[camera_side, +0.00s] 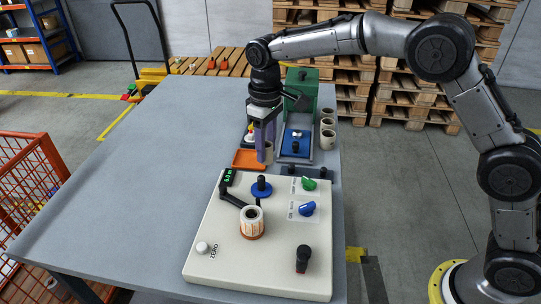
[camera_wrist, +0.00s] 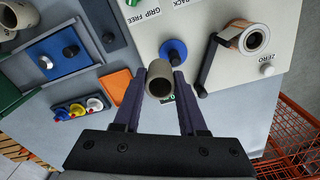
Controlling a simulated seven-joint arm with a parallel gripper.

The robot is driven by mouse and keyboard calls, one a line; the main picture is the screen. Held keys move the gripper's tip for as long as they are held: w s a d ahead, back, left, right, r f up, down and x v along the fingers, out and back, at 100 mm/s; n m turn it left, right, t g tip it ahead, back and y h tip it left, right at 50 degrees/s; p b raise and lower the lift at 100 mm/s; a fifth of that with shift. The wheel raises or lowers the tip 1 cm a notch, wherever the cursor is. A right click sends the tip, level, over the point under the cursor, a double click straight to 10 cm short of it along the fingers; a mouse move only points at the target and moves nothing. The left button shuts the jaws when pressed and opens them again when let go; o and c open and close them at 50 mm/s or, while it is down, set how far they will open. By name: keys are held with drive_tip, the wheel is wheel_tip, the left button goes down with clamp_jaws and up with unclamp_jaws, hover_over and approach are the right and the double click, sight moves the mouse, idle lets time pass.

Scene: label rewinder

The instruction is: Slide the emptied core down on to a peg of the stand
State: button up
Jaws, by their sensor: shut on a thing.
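My gripper (camera_side: 265,147) points down with its dark purple fingers shut on a grey-brown hollow core (camera_side: 265,154). In the wrist view the core (camera_wrist: 160,82) sits between the fingertips (camera_wrist: 160,88), its open end showing. It is held in the air near the orange tray. A dark strip (camera_side: 283,170) with short black upright posts lies along the back edge of the cream machine, right of the core; it also shows in the wrist view (camera_wrist: 104,20). I cannot tell for certain whether this strip is the stand.
The cream rewinder (camera_side: 215,265) carries a label roll (camera_side: 252,224), a blue-based spindle (camera_side: 262,188) and several knobs. An orange tray (camera_side: 244,159), a blue plate (camera_side: 296,142), a green box (camera_side: 302,90) and pale cores (camera_side: 327,139) stand behind. The table's left side (camera_side: 130,175) is clear.

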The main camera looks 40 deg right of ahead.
drive_tip(key=m, duration=0.1)
approach(292, 165)
drive_tip(key=shift+f, duration=4.15)
drive_tip(key=shift+a+r, duration=0.1)
drive_tip(key=o, duration=1)
